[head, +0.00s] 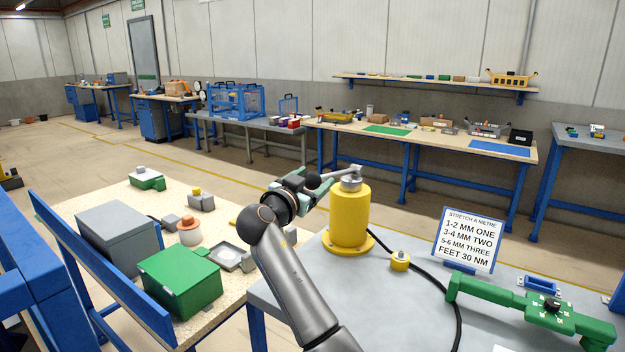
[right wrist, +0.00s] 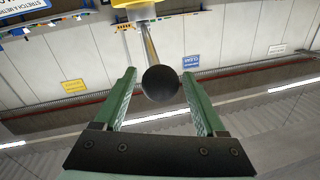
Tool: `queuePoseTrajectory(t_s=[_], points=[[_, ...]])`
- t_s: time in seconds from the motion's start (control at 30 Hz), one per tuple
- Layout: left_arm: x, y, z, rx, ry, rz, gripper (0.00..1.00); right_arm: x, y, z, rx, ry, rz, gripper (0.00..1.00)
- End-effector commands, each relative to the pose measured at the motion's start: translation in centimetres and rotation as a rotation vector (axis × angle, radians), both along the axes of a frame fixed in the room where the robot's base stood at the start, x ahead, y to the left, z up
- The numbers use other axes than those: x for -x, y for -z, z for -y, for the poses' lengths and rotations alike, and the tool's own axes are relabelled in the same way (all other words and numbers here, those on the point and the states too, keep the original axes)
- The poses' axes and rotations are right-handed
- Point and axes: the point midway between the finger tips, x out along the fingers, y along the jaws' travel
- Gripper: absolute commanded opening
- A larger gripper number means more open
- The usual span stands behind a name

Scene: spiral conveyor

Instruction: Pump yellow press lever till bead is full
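The yellow press (head: 349,218) stands upright on the grey bench, with a metal cap on top. Its metal lever (head: 343,173) reaches out to the left and ends in a black ball knob (head: 313,180). My right gripper (head: 318,184) is at this knob. In the right wrist view, the black knob (right wrist: 160,83) sits between the two green fingers of the right gripper (right wrist: 158,73). A gap shows on each side, so the fingers are open around it. My left gripper is not in view. I cannot make out the bead.
A black hose (head: 440,285) crosses the bench. A green box (head: 180,280) and a grey box (head: 115,238) stand on the left table.

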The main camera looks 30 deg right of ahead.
Motion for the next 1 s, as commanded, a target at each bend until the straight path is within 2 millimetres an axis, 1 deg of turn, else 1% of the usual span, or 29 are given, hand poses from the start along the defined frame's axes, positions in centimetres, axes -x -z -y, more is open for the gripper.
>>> queuePoseTrajectory(t_s=[0.03, 0.07, 0.6, 0.63, 1.0], points=[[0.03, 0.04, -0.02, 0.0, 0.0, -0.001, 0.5, 0.01, 0.0, -0.03, 0.0, 0.0, 0.0, 0.66], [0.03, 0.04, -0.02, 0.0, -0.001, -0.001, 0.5, 0.01, 0.0, -0.03, 0.0, 0.0, 0.0, 0.62], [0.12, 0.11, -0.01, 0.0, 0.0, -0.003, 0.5, 0.01, 0.01, -0.06, 0.0, 0.0, 0.0, 0.02], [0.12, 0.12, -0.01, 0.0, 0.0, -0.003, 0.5, 0.01, 0.01, -0.06, 0.0, 0.0, 0.0, 0.0], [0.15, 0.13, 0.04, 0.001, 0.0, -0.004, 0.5, 0.02, 0.02, -0.07, 0.0, 0.0, -0.001, 0.0]])
